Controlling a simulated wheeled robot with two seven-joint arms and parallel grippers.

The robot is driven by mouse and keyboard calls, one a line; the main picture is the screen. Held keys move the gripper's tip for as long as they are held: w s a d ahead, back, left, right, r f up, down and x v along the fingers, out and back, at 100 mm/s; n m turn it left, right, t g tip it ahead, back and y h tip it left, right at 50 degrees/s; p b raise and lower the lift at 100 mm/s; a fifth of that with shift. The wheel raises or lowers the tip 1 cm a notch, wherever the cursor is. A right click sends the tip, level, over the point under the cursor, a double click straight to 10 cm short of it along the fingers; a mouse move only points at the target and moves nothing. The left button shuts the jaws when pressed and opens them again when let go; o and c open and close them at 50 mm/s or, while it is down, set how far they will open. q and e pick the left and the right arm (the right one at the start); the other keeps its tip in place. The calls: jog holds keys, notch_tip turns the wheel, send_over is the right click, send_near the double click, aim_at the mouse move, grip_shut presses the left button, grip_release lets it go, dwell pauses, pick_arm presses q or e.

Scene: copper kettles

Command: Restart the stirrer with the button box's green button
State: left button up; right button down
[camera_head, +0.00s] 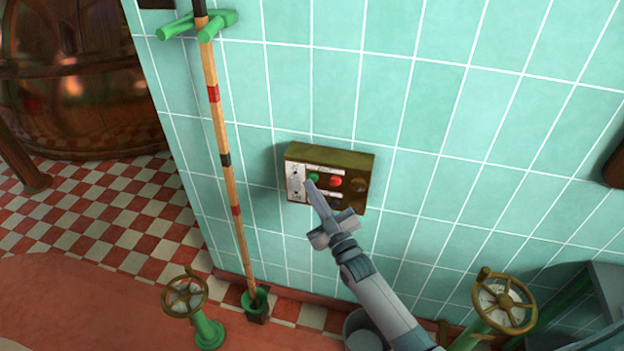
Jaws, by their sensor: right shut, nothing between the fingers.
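The button box (328,159) is a brown metal box fixed to the tiled wall, with white label strips on its front. Its green button (314,177) sits at the left of a row, with a red button (336,182) and a dark round one (358,185) to its right. My right gripper (311,184) is shut and empty, its fingertips at the lower edge of the green button. I cannot tell whether they touch it. The gripper hides part of the box's lower front. My left gripper does not show.
A striped wooden pole (224,150) stands left of the box in a green holder (256,301). Valve handwheels stand at lower left (185,295) and lower right (505,303). A copper kettle (75,100) is at far left. The wall right of the box is clear.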

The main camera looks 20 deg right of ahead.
jog(key=shift+w+d, duration=0.25)
jog(key=shift+w, duration=0.1)
dwell(0.7)
jog(key=shift+s, duration=0.1)
dwell(0.4)
jog(key=shift+s+a, duration=0.5)
jog(key=shift+s, duration=0.15)
jog(key=shift+p, duration=0.3)
jog(key=s+a+p, duration=0.1)
jog(key=s, duration=0.1)
jog(key=s+a+p, duration=0.1)
jog(key=s, duration=0.1)
jog(key=shift+a, duration=0.4)
dwell(0.5)
